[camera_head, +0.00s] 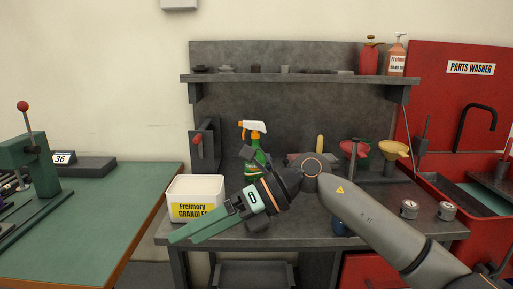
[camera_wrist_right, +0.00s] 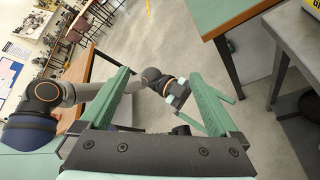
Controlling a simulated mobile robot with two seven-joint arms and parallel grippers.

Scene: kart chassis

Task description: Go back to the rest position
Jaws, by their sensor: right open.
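My right gripper (camera_head: 183,237) reaches in from the right in the head view. Its green fingers point down and left, in front of the grey workbench (camera_head: 330,226) and just below the white granules tub (camera_head: 195,188). In the right wrist view the same gripper (camera_wrist_right: 159,74) has its two green fingers spread wide, with nothing held between them. Another arm of mine, with a dark blue joint and a gripper, shows beyond the fingers there. Its gripper (camera_wrist_right: 205,105) is small and partly covered by my right finger. My left gripper is outside the head view.
A green-topped table (camera_head: 110,222) with a green press (camera_head: 35,165) stands at left. On the bench are a spray bottle (camera_head: 252,150), a red funnel (camera_head: 355,149) and a yellow funnel (camera_head: 394,149). A red parts washer (camera_head: 450,105) stands at right. Open floor (camera_wrist_right: 205,60) shows below.

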